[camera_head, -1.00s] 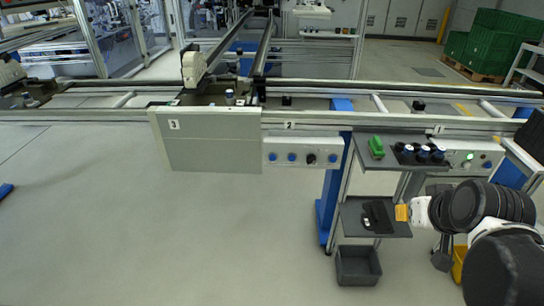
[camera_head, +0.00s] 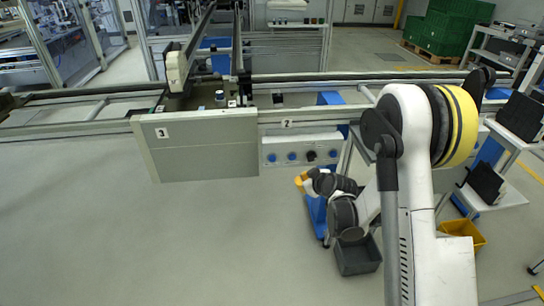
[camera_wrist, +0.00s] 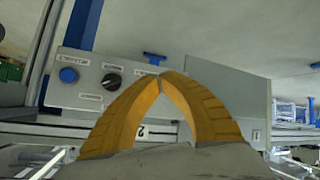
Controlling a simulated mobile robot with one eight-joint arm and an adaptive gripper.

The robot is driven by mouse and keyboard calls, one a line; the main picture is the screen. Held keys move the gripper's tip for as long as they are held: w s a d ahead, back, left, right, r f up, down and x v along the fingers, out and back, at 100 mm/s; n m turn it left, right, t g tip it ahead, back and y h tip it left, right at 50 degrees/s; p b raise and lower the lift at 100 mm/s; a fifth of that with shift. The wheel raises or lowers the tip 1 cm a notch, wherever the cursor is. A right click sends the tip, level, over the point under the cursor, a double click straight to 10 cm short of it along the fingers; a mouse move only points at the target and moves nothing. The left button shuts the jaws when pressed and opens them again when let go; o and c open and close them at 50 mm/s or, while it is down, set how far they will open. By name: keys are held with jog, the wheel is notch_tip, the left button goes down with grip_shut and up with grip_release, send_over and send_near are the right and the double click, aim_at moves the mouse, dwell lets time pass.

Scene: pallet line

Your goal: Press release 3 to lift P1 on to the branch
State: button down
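A white control box (camera_head: 302,149) hangs from the rail under the sign 2, with blue buttons and a black knob (camera_head: 311,156). In the wrist view one blue button (camera_wrist: 68,75) and the black knob (camera_wrist: 111,81) show; my fingers hide part of the box. I cannot read which button is release 3. My gripper (camera_head: 300,181), with yellow fingers, is below the box's right half, apart from it. In the wrist view my fingers (camera_wrist: 161,76) meet at the tips with nothing between them. A dark carrier with a small blue-topped part (camera_head: 220,96) sits behind panel 3; I cannot tell if it is P1.
A grey panel marked 3 (camera_head: 200,148) hangs left of the box. A blue post stands under the rail behind my arm. A grey bin (camera_head: 358,256) and a yellow bin (camera_head: 463,234) are on the floor. The floor at left is clear.

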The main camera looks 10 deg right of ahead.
aim_at(292, 157)
jog(key=shift+w+a+f, duration=0.3)
jog(key=shift+a+f, duration=0.15)
jog(key=shift+f, duration=0.15)
jog(key=shift+w+a+f, duration=0.3)
jog(key=shift+a+f, duration=0.1)
jog(key=shift+f, duration=0.2)
jog(key=shift+w, duration=4.4)
jog(key=shift+w, duration=0.15)
jog(key=shift+w, duration=0.25)
jog(key=shift+w, duration=0.5)
jog(key=shift+s+a, duration=0.1)
jog(key=shift+s, duration=0.8)
